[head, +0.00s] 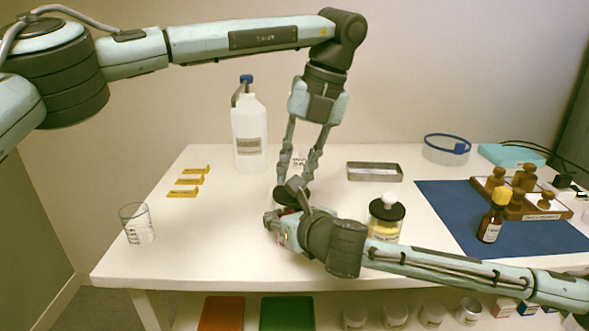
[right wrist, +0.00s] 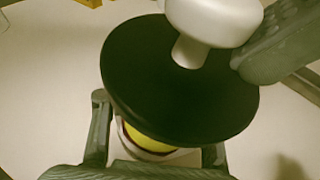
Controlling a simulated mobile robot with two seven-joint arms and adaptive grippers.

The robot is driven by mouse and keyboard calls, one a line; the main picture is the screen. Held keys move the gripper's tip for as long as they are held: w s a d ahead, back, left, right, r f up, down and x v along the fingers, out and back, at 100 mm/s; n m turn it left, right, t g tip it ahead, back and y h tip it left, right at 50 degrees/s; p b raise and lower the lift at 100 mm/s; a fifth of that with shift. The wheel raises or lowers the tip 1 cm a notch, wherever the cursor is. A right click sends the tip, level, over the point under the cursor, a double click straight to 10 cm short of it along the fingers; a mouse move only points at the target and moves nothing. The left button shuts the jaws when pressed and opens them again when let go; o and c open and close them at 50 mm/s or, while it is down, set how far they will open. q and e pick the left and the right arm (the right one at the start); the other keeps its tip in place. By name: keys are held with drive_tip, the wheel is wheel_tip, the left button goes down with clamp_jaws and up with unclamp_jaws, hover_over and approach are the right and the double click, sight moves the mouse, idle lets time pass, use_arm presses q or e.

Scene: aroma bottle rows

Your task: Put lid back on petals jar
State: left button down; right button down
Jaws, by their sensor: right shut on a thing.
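The petals jar (right wrist: 150,142) is held in my right gripper (head: 278,217), and its yellow band shows under the lid in the right wrist view (right wrist: 155,140). My right fingers sit on either side of the jar. The round black lid (right wrist: 165,90) with a white knob (right wrist: 212,22) is over the jar mouth; I cannot tell if it is fully seated. My left gripper (head: 297,180) hangs from above with its fingers apart. One left finger (right wrist: 285,48) shows beside the knob, over the lid's edge. In the head view the dark lid (head: 292,191) is partly covered by the grippers.
Another jar with black lid and white knob (head: 386,218) stands close behind my right wrist. A white bottle (head: 249,137), yellow pieces (head: 188,181) and a glass beaker (head: 137,226) are left. A metal tray (head: 374,172), blue mat (head: 450,215) and amber bottle (head: 493,217) are right.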

use_arm(q)
drive_tip(key=shift+f, duration=0.1)
drive_tip(key=shift+f, duration=0.8)
drive_tip(key=shift+f, duration=0.65)
drive_tip(key=c, duration=1.3)
unclamp_jaws()
drive_tip(key=shift+o, duration=0.2)
drive_tip(key=shift+r, duration=0.1)
drive_tip(key=v, duration=1.1)
drive_tip(key=shift+d+r, duration=0.2)
drive_tip(key=shift+r, duration=0.2)
